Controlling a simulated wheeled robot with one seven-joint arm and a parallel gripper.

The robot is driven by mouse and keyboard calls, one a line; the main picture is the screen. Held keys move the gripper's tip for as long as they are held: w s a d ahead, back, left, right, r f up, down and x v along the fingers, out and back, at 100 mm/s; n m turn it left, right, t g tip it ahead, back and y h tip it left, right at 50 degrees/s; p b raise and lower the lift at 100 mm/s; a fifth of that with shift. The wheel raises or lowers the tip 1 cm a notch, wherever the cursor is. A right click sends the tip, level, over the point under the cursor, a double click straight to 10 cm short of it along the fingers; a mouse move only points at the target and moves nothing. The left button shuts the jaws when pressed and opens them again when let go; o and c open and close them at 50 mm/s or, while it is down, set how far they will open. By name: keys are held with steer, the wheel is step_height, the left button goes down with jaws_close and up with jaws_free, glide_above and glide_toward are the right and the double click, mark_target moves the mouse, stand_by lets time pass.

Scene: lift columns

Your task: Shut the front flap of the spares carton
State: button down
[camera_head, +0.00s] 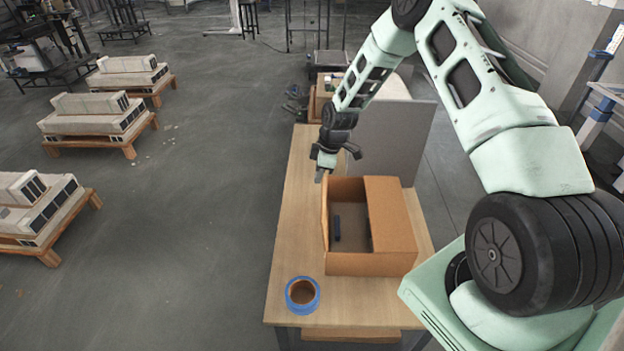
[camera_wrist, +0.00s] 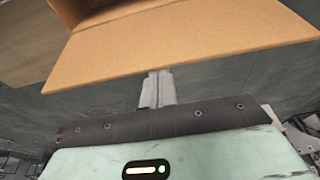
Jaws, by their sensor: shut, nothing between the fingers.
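The spares carton (camera_head: 372,264) is a brown cardboard box on the wooden table. Its right flap (camera_head: 390,215) lies over the right part of the opening. The left part is open and shows a dark narrow object (camera_head: 337,228) inside. A thin flap or wall (camera_head: 325,215) stands upright along the left side. My gripper (camera_head: 320,177) is shut and empty at the carton's far left corner. In the wrist view, a cardboard panel (camera_wrist: 180,40) spans the top, and my shut fingertips (camera_wrist: 158,74) are at its lower edge. I cannot tell whether they touch it.
A blue tape roll (camera_head: 302,295) lies on the table (camera_head: 290,235) near its front left corner. A grey upright panel (camera_head: 395,140) stands behind the carton. Pallets with pale units (camera_head: 95,115) stand on the floor at left, with open floor between.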

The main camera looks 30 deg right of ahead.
steer(key=shift+s+d+f+t+y+b, duration=0.9)
steer(key=shift+s+d+f+y+b, duration=1)
steer(key=shift+b, duration=1.55)
steer(key=shift+s+d+f+t+y+b, duration=0.85)
steer(key=shift+s+d+f+b, duration=0.4)
steer(key=shift+d+b, duration=1.8)
steer(key=shift+s+d+f+t+y+b, duration=0.95)
steer(key=shift+s+d+f+y+b, duration=0.65)
steer(key=shift+b, duration=2.2)
steer(key=shift+w+d+f+h, duration=0.15)
steer(key=shift+d+h, duration=0.1)
steer(key=shift+h, duration=0.1)
